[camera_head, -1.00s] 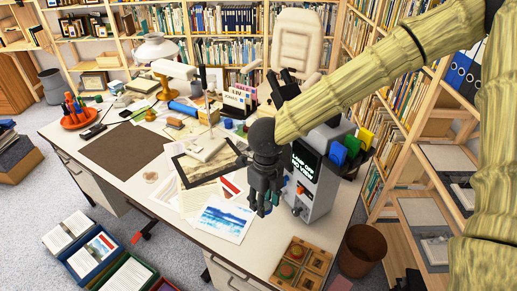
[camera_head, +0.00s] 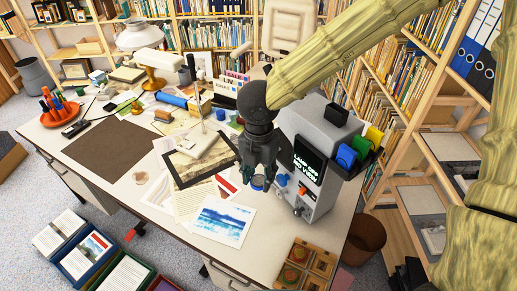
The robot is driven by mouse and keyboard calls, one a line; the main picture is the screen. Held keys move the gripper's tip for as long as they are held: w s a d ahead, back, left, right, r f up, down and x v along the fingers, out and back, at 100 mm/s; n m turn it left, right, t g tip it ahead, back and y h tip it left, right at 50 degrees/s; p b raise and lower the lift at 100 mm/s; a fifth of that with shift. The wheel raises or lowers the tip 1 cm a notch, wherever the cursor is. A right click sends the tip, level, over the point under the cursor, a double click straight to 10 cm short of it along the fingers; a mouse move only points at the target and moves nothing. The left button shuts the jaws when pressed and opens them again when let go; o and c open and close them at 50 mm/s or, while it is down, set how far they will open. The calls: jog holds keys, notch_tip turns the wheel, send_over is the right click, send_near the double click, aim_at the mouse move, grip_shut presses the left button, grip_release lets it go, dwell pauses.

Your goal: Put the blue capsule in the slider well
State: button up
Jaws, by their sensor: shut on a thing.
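My gripper (camera_head: 260,178) hangs over the right part of the desk, just left of the grey machine. It is shut on the blue capsule (camera_head: 258,183), a small blue round piece showing at its fingertips, above the desk near the printed sheets. The grey machine (camera_head: 321,205) has a dark screen (camera_head: 309,158) reading "LAMP OFF NO VIEW", with small blue and orange parts on its front. I cannot make out for certain which part is the slider well.
A wooden tray (camera_head: 322,263) with several compartments holding reddish and green pieces stands at the desk's front right. Blue, green and yellow blocks (camera_head: 361,145) sit at the machine's right side. A picture print (camera_head: 221,222) and papers lie left of my gripper. A brown bin (camera_head: 365,240) stands beside the desk.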

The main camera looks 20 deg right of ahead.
jog(key=w+d+p, duration=0.1)
jog(key=w+p, duration=0.1)
jog(key=w, duration=0.3)
jog(key=w+d+f+p, duration=0.1)
jog(key=w+d, duration=0.1)
jog(key=w, duration=0.3)
jog(key=w+d+p, duration=0.1)
jog(key=w+p, duration=0.1)
jog(key=w, duration=0.3)
jog(key=shift+d+f+p, duration=0.15)
jog(key=shift+d+p, duration=0.2)
jog(key=shift+d, duration=0.05)
jog(key=shift+f+p, duration=0.85)
jog(key=shift+f, duration=0.95)
jog(key=shift+f, duration=0.15)
jog(key=o, duration=1)
notch_tip(320, 180, up, 12)
jog(key=b, duration=0.3)
